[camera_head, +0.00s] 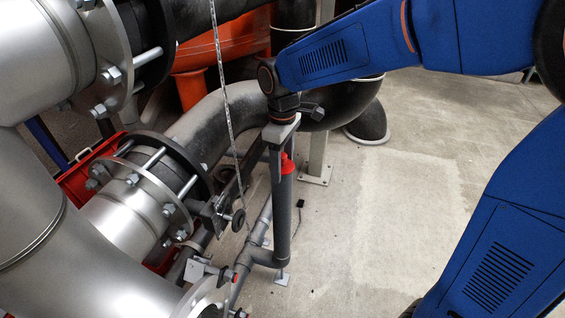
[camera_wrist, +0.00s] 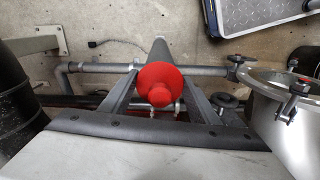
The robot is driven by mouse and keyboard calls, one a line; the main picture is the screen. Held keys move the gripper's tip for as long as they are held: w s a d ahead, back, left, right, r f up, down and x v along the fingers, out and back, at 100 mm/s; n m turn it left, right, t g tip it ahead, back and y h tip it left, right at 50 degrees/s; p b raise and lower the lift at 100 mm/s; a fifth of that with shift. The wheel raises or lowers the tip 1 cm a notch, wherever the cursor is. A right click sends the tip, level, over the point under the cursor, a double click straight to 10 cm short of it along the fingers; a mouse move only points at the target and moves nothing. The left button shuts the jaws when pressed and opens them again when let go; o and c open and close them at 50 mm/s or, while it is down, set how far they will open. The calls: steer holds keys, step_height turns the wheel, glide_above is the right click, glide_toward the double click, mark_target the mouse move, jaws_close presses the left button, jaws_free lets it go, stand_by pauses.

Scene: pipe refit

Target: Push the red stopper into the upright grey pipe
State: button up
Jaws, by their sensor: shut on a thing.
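The red stopper (camera_head: 287,164) shows in the head view at the top of the upright grey pipe (camera_head: 283,215). In the wrist view the stopper (camera_wrist: 158,84) is a red flared piece with a rounded knob facing the camera. My gripper (camera_head: 282,166) points down over the pipe, with its fingers on both sides of the stopper, shut on it. In the wrist view the gripper (camera_wrist: 160,82) frames the stopper, and the grey pipe (camera_wrist: 159,52) runs away behind it. The stopper hides the pipe's mouth, so I cannot tell how deep it sits.
Large steel flanged pipes (camera_head: 125,205) fill the left side. A hanging chain (camera_head: 224,85) and a black bent pipe (camera_head: 225,115) are close to my gripper. A low horizontal grey pipe (camera_head: 243,265) joins the upright pipe's foot. The concrete floor (camera_head: 410,190) to the right is clear.

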mark_target(283, 155)
steer(key=shift+f, duration=0.25)
steer(key=o, duration=0.9)
steer(key=shift+r, duration=5.45)
